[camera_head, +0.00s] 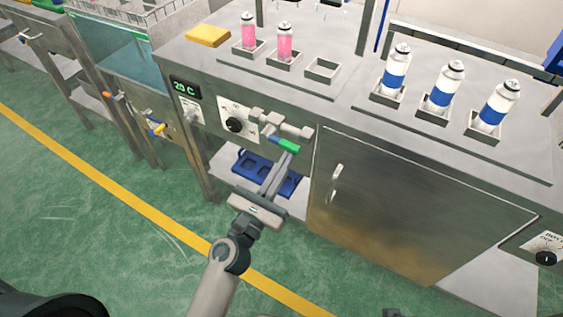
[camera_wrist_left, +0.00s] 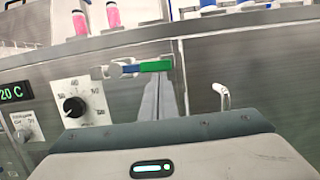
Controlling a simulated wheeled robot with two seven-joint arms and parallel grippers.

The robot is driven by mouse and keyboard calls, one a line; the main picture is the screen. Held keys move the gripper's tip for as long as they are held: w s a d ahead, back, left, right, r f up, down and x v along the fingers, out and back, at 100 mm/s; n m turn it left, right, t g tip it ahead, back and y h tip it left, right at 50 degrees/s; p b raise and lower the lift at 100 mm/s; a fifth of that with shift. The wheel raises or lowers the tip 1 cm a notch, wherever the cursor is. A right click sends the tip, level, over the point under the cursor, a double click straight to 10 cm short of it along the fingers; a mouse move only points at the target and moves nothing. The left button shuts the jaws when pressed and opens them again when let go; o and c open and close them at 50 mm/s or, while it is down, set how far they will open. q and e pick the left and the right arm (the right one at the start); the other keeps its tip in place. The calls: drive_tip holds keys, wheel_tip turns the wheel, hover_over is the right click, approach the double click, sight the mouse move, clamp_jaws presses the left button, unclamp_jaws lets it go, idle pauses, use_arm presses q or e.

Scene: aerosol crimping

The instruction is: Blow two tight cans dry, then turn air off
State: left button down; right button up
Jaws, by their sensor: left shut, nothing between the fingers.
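Two pink cans (camera_head: 248,32) (camera_head: 285,42) stand upright in square holders on the left of the steel counter; their lower parts also show in the wrist view (camera_wrist_left: 113,14). Three white cans with blue bands (camera_head: 394,74) (camera_head: 443,87) (camera_head: 494,106) stand in holders on the right. A green valve handle (camera_head: 283,144) sits on a grey pipe fitting at the counter front; it also shows in the wrist view (camera_wrist_left: 156,66). My left gripper (camera_head: 285,153) is shut and empty, its fingertips at the green handle; contact is unclear. My right gripper is not in view.
An empty holder (camera_head: 323,70) stands beside the pink cans. A yellow sponge-like block (camera_head: 208,35) lies at the counter's left. A dial (camera_head: 235,124) and a cabinet handle (camera_head: 335,183) stick out near my left gripper. A blue tray (camera_head: 252,164) lies on the shelf below.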

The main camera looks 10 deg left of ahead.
use_arm(q)
drive_tip(key=shift+d+r+n, duration=0.1)
drive_tip(key=shift+r+n, duration=0.2)
drive_tip(key=shift+n, duration=0.2)
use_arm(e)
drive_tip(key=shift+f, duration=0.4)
use_arm(q)
drive_tip(key=shift+f, duration=0.1)
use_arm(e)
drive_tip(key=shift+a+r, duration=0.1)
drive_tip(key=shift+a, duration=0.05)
